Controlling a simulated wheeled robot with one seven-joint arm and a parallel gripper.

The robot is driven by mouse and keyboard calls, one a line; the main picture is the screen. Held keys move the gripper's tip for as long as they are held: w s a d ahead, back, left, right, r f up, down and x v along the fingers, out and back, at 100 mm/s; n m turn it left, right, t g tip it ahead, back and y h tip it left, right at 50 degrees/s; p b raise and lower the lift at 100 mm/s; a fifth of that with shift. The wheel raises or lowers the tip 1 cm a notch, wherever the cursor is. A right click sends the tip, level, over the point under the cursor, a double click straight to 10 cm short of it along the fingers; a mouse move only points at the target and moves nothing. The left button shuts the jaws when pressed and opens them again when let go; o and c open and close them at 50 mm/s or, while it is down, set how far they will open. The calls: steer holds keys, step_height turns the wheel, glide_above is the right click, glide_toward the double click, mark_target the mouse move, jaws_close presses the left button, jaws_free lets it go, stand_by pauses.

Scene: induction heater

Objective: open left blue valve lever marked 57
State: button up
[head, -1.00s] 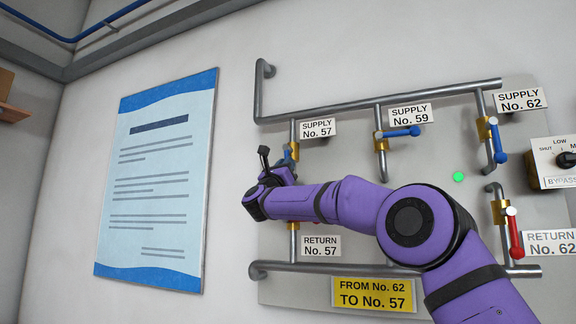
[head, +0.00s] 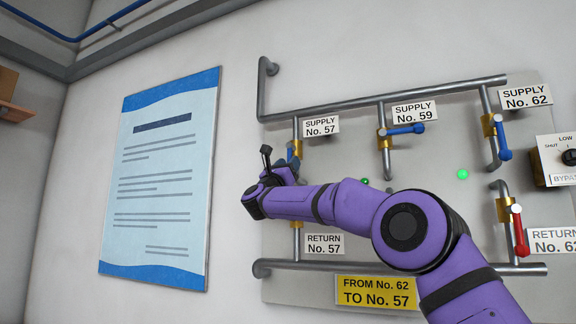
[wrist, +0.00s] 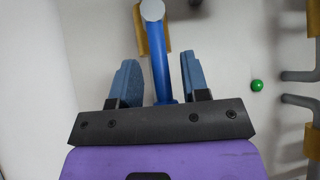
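The blue valve lever under the SUPPLY No. 57 label (head: 321,126) shows in the wrist view as a blue bar (wrist: 160,62) running down from a round grey pivot on a yellow valve body (wrist: 140,32). My gripper (wrist: 158,76) is open, with one blue-grey finger on each side of the lever. Gaps show between the lever and both fingers. The lever's lower end reaches the gripper's dark palm bar; I cannot tell if it touches. In the head view my gripper (head: 284,166) covers most of this valve.
Blue levers No. 59 (head: 407,129) and No. 62 (head: 502,141) are to the right. A red lever (head: 519,231) marks return No. 62. The bypass box (head: 556,168) is at the right edge. Grey pipes (head: 385,105) stand out from the panel. A poster (head: 160,180) hangs at left.

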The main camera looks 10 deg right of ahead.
steer(key=v, duration=1)
steer(key=shift+s+a+f, duration=0.2)
steer(key=shift+f, duration=0.05)
steer(key=s+a+r+n+t+y, duration=0.15)
steer(key=n+t+y, duration=0.25)
steer(key=n+y, duration=0.45)
steer(key=s+a+r+n+t+y, duration=0.15)
steer(key=n+t+y, duration=0.25)
steer(key=n+y, duration=0.45)
steer(key=s+d+f+n+g+y, duration=0.2)
steer(key=s+f+n+g+y, duration=0.4)
steer(key=n, duration=1)
steer(key=s+d+f+n+g+h, duration=0.1)
steer(key=s+d+f+n+g, duration=0.3)
steer(key=s+f, duration=0.6)
steer(key=s+d+f+n+g+h, duration=0.1)
steer(key=s+d+f+n+g, duration=0.3)
steer(key=s+f, duration=0.7)
steer(key=s+d+f+n+g+h, duration=0.1)
steer(key=s+d+f+n+g, duration=0.3)
steer(key=s+d+f, duration=0.6)
steer(key=s+g, duration=0.2)
steer(key=s, duration=0.4)
steer(key=shift+s+d+f+n+g, duration=0.15)
steer(key=shift+d+f+n+g, duration=0.25)
